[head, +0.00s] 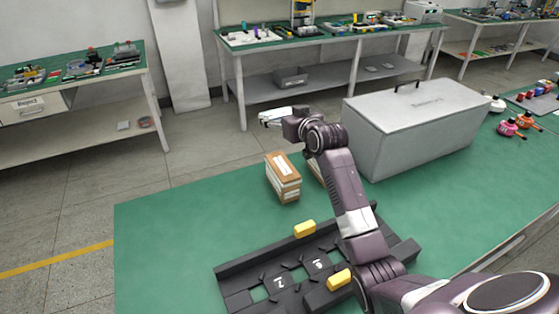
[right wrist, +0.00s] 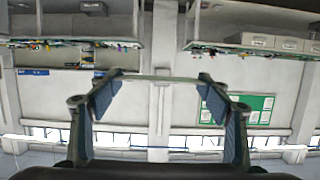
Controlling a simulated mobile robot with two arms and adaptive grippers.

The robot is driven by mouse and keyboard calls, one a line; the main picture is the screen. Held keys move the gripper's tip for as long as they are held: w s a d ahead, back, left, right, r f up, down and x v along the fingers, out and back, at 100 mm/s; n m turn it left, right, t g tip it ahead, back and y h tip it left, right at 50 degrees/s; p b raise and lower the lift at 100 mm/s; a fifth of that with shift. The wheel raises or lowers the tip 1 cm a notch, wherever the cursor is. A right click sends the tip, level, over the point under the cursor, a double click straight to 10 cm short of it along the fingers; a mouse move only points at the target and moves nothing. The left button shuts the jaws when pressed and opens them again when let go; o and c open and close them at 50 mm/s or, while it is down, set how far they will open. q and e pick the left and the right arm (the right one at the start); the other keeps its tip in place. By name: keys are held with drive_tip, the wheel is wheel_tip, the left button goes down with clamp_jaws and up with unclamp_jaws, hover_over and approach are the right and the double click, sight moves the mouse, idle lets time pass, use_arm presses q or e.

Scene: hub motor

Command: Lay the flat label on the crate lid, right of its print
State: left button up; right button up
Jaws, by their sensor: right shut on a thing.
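The grey crate (head: 400,143) stands on the green table at the right back in the head view. Its pale lid (head: 385,98) is shut, has a dark handle, and bears small print (head: 427,102) near its middle. My right gripper (head: 272,117) is left of the crate, raised above the table's far edge. In the right wrist view its two fingers (right wrist: 155,79) are shut on the flat label (right wrist: 155,77), seen edge-on as a thin pale strip between the tips. In the head view a whitish piece shows at the gripper, too small to tell apart clearly. My left gripper is not in view.
Brown and white boxes (head: 283,178) stand on the green table (head: 170,240), partly behind my right arm. A black tray (head: 235,283) with yellow blocks (head: 304,229) lies in front. The table's left part is clear.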

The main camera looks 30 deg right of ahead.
drive_tip(key=p, duration=0.1)
hover_over(278, 160)
drive_tip(key=s, duration=0.2)
wheel_tip(278, 160, down, 13)
drive_tip(key=shift+r, duration=0.2)
drive_tip(key=shift+w+f, duration=0.1)
drive_tip(key=shift+f, duration=2.5)
drive_tip(key=shift+f, duration=0.25)
drive_tip(key=o, duration=0.7)
drive_tip(key=shift+o, duration=0.2)
drive_tip(key=shift+r, duration=0.1)
